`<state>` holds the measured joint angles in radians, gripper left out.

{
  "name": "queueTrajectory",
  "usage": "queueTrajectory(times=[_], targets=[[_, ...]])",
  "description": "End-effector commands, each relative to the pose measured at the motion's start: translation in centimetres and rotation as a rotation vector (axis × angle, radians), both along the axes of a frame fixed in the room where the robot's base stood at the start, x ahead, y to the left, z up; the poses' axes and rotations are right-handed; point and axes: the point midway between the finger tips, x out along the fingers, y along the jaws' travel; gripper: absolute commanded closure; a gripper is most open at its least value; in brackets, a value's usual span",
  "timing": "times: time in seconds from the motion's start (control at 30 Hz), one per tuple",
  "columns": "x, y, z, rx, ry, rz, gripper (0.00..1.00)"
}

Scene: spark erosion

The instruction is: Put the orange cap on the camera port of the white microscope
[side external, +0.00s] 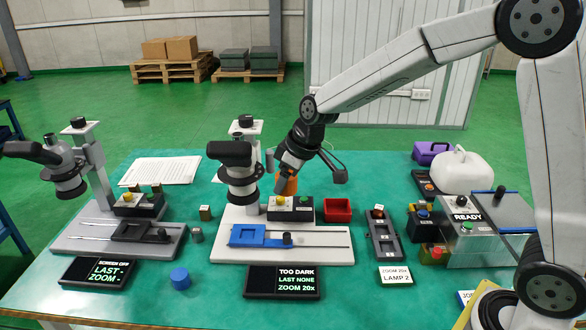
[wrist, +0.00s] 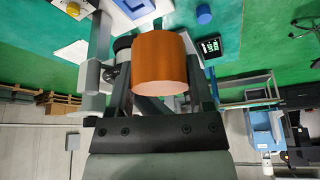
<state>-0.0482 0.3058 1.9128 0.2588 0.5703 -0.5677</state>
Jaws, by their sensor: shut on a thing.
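The orange cap (wrist: 160,62) is held between the two dark fingers of my gripper (wrist: 162,90) in the wrist view. In the side view the cap (side external: 287,183) shows partly behind my gripper (side external: 284,168). They are just right of the white microscope (side external: 252,150), apart from its column as far as I can tell. The microscope has a black head, a black part on top of its column and a white base (side external: 310,215) with a blue stage. I cannot tell which part is the camera port. In the wrist view the microscope (wrist: 98,50) is partly hidden by the cap and fingers.
A grey microscope (side external: 95,175) stands at the left. A red tray (side external: 337,210) and a black box with yellow and green buttons (side external: 291,208) are beside the white microscope. A blue cap (side external: 180,278) lies in front. A white canister (side external: 462,172) stands at the right.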

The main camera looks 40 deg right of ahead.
Motion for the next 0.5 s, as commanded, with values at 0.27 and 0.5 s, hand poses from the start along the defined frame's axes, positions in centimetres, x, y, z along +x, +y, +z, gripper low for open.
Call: queueTrajectory(times=[0.27, 0.5], targets=[[3.6, -3.6, 5.5, -0.001, -0.002, -0.045, 0.89], [7.0, -3.5, 7.4, 0.0, -0.001, -0.007, 0.89]])
